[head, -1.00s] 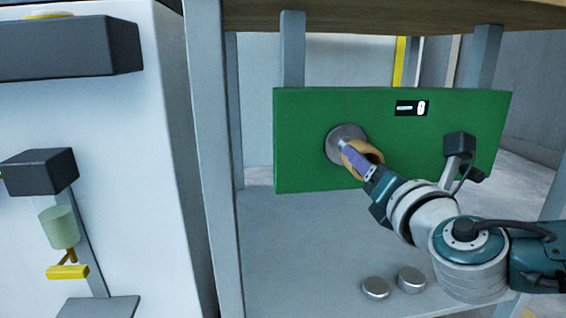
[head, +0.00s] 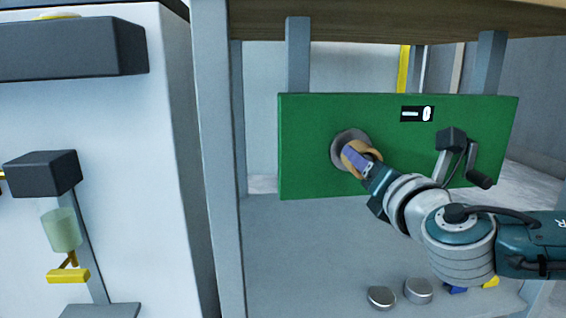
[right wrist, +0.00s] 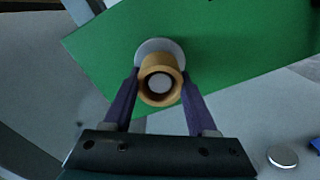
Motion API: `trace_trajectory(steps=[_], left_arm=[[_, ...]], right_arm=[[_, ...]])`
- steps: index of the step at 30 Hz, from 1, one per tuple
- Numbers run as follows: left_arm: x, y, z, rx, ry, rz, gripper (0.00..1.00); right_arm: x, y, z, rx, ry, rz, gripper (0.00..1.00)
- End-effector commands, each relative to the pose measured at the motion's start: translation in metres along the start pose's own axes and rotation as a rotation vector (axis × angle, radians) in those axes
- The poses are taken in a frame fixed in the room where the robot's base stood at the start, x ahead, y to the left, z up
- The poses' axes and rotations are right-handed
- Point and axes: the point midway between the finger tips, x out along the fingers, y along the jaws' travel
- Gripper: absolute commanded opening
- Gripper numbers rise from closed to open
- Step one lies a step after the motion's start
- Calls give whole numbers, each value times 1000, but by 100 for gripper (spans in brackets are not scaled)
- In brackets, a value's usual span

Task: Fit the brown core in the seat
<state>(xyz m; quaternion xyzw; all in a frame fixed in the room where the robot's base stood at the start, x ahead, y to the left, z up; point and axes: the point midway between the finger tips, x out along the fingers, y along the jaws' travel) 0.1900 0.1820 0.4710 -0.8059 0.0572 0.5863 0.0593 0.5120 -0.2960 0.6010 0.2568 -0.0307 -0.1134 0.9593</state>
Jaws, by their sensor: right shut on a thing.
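The brown core (head: 367,151) is a short hollow tube, held at the grey round seat (head: 344,146) on the green panel. In the right wrist view the core (right wrist: 161,93) sits between the purple fingers of my right gripper (right wrist: 160,97), with the seat (right wrist: 158,46) directly behind it. A pale round face shows inside the core's bore. My right gripper (head: 358,159) is shut on the core. Whether the core touches the seat's plate is hard to tell. My left gripper is not in view.
The green panel (head: 300,150) carries a small display (head: 417,114) and a crank (head: 464,155) at right. Two grey discs (head: 418,290) lie on the shelf (head: 290,250) below, near blue and yellow pieces. A white cabinet stands at left.

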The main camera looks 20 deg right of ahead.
Motion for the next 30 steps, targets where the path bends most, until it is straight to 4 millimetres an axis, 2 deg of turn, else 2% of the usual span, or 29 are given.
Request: trace_trajectory(steps=[22, 23, 30], left_arm=[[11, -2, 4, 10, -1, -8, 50], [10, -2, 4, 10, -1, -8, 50], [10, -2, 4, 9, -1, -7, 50]], right_arm=[[19, 0, 0, 1, -2, 1, 3], [18, 0, 0, 1, -1, 1, 61], [18, 0, 0, 0, -1, 0, 88]])
